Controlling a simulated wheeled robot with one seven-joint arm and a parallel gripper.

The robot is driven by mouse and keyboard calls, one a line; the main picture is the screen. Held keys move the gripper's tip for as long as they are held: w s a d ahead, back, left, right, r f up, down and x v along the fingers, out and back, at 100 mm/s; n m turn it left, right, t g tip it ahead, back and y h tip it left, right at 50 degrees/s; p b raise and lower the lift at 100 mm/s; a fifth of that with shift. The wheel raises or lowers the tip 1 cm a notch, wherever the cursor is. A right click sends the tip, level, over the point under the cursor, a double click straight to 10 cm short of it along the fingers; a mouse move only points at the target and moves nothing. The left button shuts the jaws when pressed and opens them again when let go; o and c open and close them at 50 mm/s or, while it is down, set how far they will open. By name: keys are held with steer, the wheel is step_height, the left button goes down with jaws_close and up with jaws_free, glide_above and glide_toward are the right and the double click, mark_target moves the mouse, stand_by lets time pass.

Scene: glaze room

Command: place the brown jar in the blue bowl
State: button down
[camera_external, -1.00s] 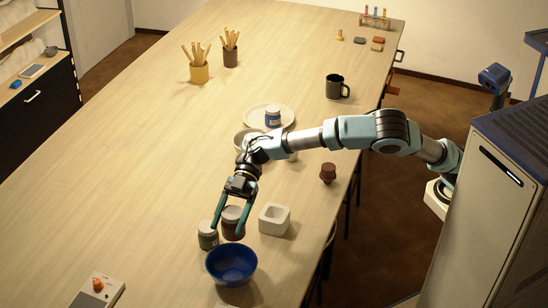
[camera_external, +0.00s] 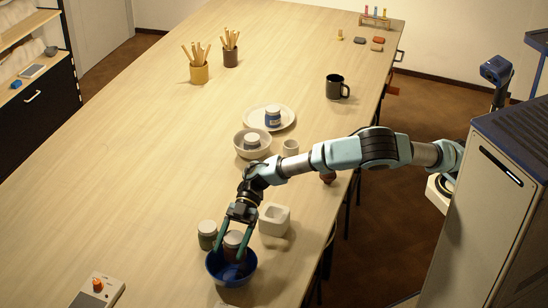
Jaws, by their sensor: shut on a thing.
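The brown jar (camera_external: 233,241), with a pale lid, is between the fingers of my gripper (camera_external: 231,254). My gripper is shut on it and points down over the blue bowl (camera_external: 234,277). The jar is at the bowl's far side, with its lower part at or inside the rim; I cannot tell whether it touches the bowl's bottom. The blue bowl stands upright on the table near the front.
A green jar (camera_external: 207,235) stands just left of the bowl. A white square dish (camera_external: 274,219) is to the right. A pale bowl (camera_external: 240,144) holding a jar, a small white cup (camera_external: 290,147) and a plate (camera_external: 287,112) are farther back.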

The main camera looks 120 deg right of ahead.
steer(key=shift+f, duration=0.1)
steer(key=shift+f, duration=0.45)
steer(key=shift+c, duration=0.2)
jaws_free()
